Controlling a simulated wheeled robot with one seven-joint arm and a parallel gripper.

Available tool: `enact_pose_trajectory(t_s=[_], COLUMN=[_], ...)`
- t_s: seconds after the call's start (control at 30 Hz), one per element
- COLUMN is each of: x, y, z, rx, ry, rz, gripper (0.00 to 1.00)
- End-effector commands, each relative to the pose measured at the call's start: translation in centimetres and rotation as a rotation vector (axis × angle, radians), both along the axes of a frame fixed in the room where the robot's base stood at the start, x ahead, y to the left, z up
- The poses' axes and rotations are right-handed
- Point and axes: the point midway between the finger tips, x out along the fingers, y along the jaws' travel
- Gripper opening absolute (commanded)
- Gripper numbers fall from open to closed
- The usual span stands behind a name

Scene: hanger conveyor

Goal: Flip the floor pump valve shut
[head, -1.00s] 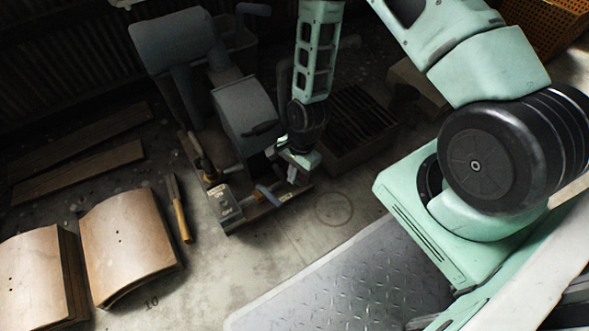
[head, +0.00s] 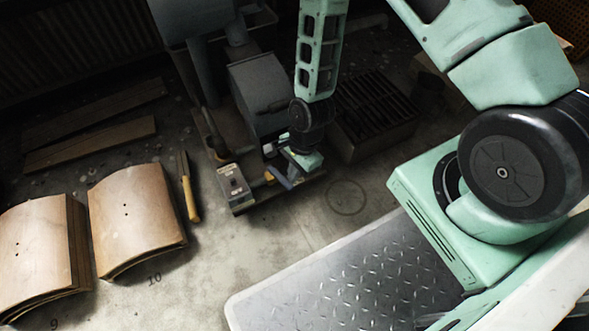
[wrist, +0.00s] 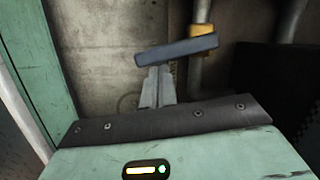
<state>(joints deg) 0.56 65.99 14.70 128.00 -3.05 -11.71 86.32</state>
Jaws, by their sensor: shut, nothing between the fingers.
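The floor pump valve shows in the wrist view as a yellow-orange body (wrist: 202,42) on a grey pipe, with a flat blue lever handle (wrist: 176,50) lying nearly crosswise, slightly tilted. My gripper (wrist: 157,72) is shut and empty. Its grey fingertips reach up to the lower edge of the blue handle and overlap it in the picture; I cannot tell whether they touch. In the head view my gripper (head: 290,168) is low beside the pump (head: 262,95), close to the blue handle (head: 279,179). My wrist partly hides the valve there.
A small grey labelled box (head: 233,187) sits on the pump base, left of the valve. A slatted dark crate (head: 372,115) stands right of my gripper. Curved wooden boards (head: 135,215), a yellow-handled tool (head: 190,195) and planks (head: 90,143) lie left. Open floor lies in front.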

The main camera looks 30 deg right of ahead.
Motion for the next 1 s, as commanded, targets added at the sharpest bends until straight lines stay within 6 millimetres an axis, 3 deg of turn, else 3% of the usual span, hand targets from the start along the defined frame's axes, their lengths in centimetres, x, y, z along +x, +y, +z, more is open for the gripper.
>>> enact_pose_trajectory(t_s=[0.1,0.4,1.0], x=[-0.6,-1.0,-0.6], y=[0.4,1.3,1.0], z=[0.8,0.3,0.1], rx=[0.001,-0.001,-0.002], ry=[0.006,0.004,0.001], rz=[-0.078,-0.234,-0.248], gripper=[0.0,0.0,0.0])
